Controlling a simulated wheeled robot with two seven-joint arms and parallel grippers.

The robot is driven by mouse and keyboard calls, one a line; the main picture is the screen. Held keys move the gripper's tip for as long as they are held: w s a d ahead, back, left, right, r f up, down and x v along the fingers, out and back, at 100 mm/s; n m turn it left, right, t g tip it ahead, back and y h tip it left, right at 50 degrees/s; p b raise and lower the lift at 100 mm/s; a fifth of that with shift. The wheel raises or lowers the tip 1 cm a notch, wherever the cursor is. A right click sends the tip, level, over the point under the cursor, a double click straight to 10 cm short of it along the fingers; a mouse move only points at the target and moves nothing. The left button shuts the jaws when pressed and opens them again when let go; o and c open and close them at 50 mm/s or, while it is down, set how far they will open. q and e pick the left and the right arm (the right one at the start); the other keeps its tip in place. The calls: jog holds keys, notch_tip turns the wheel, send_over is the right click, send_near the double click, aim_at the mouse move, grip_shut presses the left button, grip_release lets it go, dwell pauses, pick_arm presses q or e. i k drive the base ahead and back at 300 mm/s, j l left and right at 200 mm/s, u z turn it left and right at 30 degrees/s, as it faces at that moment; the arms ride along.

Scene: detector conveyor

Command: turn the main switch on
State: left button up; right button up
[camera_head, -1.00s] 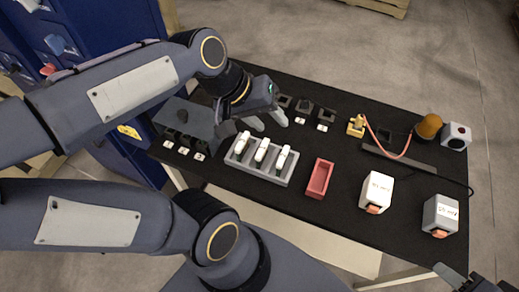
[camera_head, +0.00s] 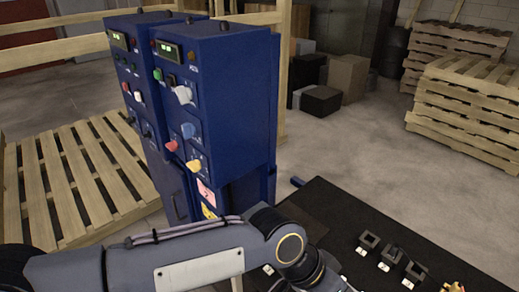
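Two blue control cabinets stand side by side, the nearer cabinet (camera_head: 235,100) right of the farther cabinet (camera_head: 125,75). Each has a lit green display near its top. The nearer one carries a large white knob (camera_head: 183,95), a blue knob (camera_head: 188,130), a red-pink knob (camera_head: 171,146) and a yellow knob (camera_head: 194,165). The farther one carries a red knob (camera_head: 126,93) and a white knob (camera_head: 139,96). I cannot tell which control is the main switch.
A black table (camera_head: 345,215) with small dark holders lies at lower right. Wooden pallets lie on the floor at left (camera_head: 75,185) and are stacked at right (camera_head: 465,110). Cardboard boxes (camera_head: 347,78) stand behind. Grey floor is clear between table and stacked pallets.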

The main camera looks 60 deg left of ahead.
aim_at(173, 146)
jog(key=k+j+u, duration=0.4)
jog(key=j, duration=0.15)
jog(key=i+u, duration=0.1)
jog(key=u, duration=2)
jog(key=i+j, duration=0.1)
jog(key=j, duration=0.3)
jog(key=i+j+u, duration=0.1)
jog(key=j, duration=0.3)
jog(key=i+j+u, duration=0.1)
jog(key=j, duration=0.3)
jog(key=i+j, duration=0.15)
jog(key=j, duration=0.25)
